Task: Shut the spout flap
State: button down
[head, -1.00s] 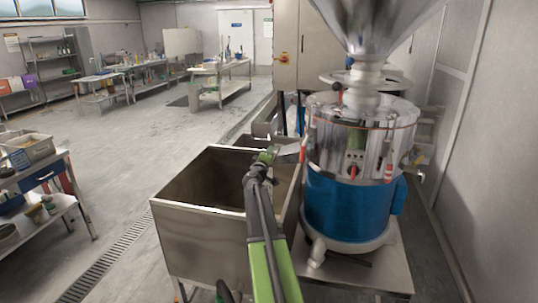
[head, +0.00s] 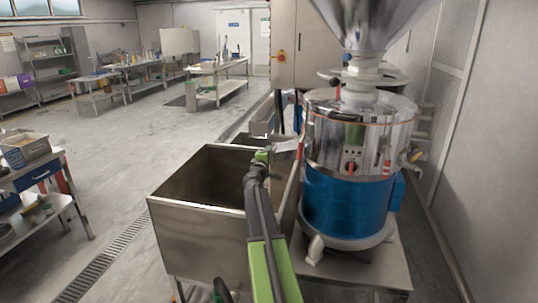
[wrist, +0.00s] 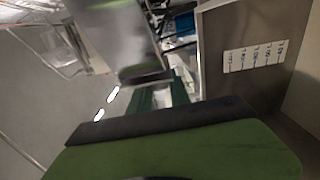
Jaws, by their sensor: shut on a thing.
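The grinder (head: 347,205) has a polished steel upper drum and a blue lower body. Its pale metal spout (head: 287,147) sticks out to the left, over the open steel bin. My gripper (head: 262,157) is at the spout's outer end, shut on what appears to be the spout flap. The flap is small and largely hidden by the gripper in the head view, so its angle cannot be told. In the wrist view a green and dark finger (wrist: 170,135) fills the bottom, and blurred shiny metal lies beyond it.
The open steel bin (head: 190,222) stands below my arm, left of the grinder. A steel hopper (head: 375,20) rises above the grinder. A trolley (head: 40,185) stands at the far left. A wall is close on the right; the floor left of the bin is clear.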

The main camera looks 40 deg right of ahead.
jog(key=shift+a, duration=0.1)
jog(key=c, duration=1.3)
grip_release()
jog(key=v, duration=1.7)
jog(key=shift+a, duration=0.15)
